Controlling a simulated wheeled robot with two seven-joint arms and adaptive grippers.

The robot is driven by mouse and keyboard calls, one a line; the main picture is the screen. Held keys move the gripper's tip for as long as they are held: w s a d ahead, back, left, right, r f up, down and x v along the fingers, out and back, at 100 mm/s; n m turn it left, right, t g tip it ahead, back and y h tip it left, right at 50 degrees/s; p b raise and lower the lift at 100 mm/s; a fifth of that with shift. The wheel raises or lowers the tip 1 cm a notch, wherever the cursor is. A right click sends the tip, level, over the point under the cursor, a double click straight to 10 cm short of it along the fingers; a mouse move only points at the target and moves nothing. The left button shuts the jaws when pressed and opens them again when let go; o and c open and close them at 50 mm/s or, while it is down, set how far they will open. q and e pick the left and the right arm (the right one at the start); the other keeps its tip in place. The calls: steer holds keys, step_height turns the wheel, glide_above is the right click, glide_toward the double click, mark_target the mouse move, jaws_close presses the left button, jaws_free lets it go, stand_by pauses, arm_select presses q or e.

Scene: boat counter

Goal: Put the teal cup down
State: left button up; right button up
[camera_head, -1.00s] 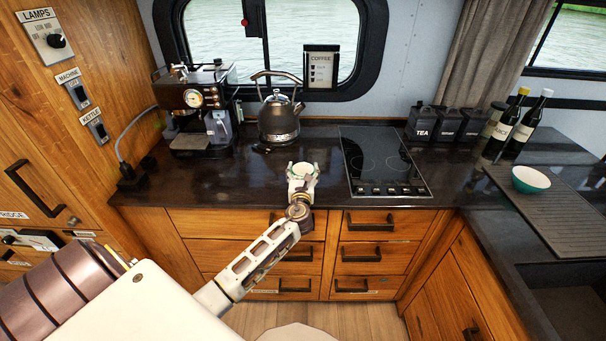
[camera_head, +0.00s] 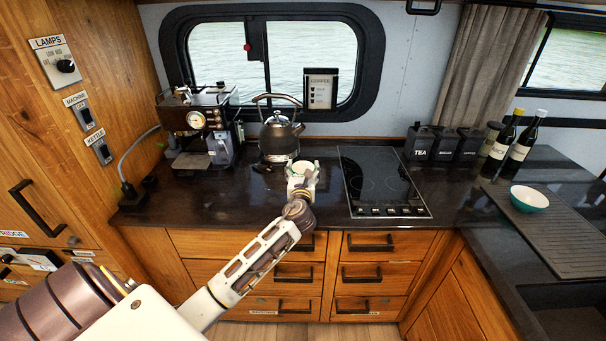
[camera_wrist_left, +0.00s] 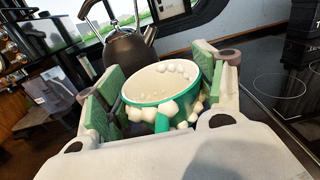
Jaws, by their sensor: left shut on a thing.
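The teal cup (camera_wrist_left: 163,92) has a cream inside and white bumps on its teal outside. In the left wrist view it sits between the green pads of my left gripper (camera_wrist_left: 160,100), which is shut on it. In the head view the cup (camera_head: 302,166) shows small at the end of my left arm, with my left gripper (camera_head: 302,178) around it, over the front part of the dark counter (camera_head: 250,205). The cup's base is hidden by the gripper, so I cannot tell whether it touches the counter. The right gripper is not in view.
A kettle (camera_head: 279,138) stands just behind the cup, with a coffee machine (camera_head: 198,125) to its left. A hob (camera_head: 378,180) lies to the right. A teal and white bowl (camera_head: 529,198) sits on a ribbed mat (camera_head: 560,235). Counter left of the gripper is clear.

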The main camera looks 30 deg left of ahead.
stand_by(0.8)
arm_select(q)
steer(key=shift+w+d+r+h, duration=0.15)
steer(key=shift+d+r+h, duration=0.1)
steer(key=shift+d+h, duration=0.05)
steer(key=s+d+r+m+t+h, duration=0.15)
steer(key=d+r+m+h, duration=0.4)
steer(key=d, duration=0.65)
steer(key=s+d+f+h, duration=0.1)
steer(key=s+d+f, duration=0.2)
steer(key=s+f, duration=0.2)
steer(key=s+d+f+h, duration=0.2)
steer(key=s+f, duration=0.3)
steer(key=f, duration=0.5)
steer(key=shift+d+t, duration=0.45)
steer(key=shift+d, duration=0.1)
steer(key=shift+a+r+m, duration=0.1)
steer(key=shift+m, duration=0.15)
steer(key=shift+a+r+y, duration=0.15)
steer(key=shift+y, duration=0.1)
